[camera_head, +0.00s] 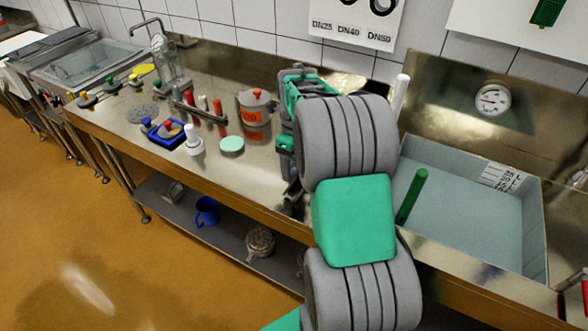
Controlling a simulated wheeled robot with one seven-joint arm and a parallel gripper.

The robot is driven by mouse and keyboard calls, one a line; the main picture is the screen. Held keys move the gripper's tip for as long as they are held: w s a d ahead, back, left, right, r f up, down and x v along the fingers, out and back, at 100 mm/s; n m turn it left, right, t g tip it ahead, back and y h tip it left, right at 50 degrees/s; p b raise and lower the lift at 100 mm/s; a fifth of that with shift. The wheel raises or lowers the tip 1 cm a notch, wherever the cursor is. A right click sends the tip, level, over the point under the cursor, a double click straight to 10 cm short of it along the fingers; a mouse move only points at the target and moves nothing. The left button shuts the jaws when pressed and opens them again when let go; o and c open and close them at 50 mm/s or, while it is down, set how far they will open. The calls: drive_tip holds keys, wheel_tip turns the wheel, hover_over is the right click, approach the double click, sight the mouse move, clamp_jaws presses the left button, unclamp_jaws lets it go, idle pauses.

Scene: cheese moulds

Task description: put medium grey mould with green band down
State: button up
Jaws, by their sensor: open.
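I cannot make out a medium grey mould with a green band; my arm hides part of the counter. My gripper (293,190) hangs low over the front part of the steel counter (262,178), left of my arm. It is open, and its fingertips are small and dark here. Whether anything stands between or behind the fingers cannot be told. A low round piece with a pale green top (231,146) stands on the counter to the left of my gripper, apart from it.
An orange-labelled pot (255,112) stands behind and left of my gripper. A white bottle (193,140), a blue tray (165,134) and a rack of red-topped items (205,108) stand farther left. A grey basin (470,235) with a green rod (411,196) lies right of my arm.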

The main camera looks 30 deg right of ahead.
drive_tip(key=s+a+r+n, duration=0.2)
drive_tip(key=a+r+n, duration=0.3)
drive_tip(key=r, duration=0.6)
drive_tip(key=s+a+f+n+t, duration=0.1)
drive_tip(key=s+a+n, duration=0.5)
drive_tip(key=n, duration=0.6)
drive_tip(key=s+a+f+n+t, duration=0.2)
drive_tip(key=s+a+n, duration=0.5)
drive_tip(key=n, duration=0.6)
drive_tip(key=shift+s+a+f+t+b, duration=0.3)
drive_tip(key=shift+s+f+b, duration=0.2)
drive_tip(key=shift+f, duration=0.4)
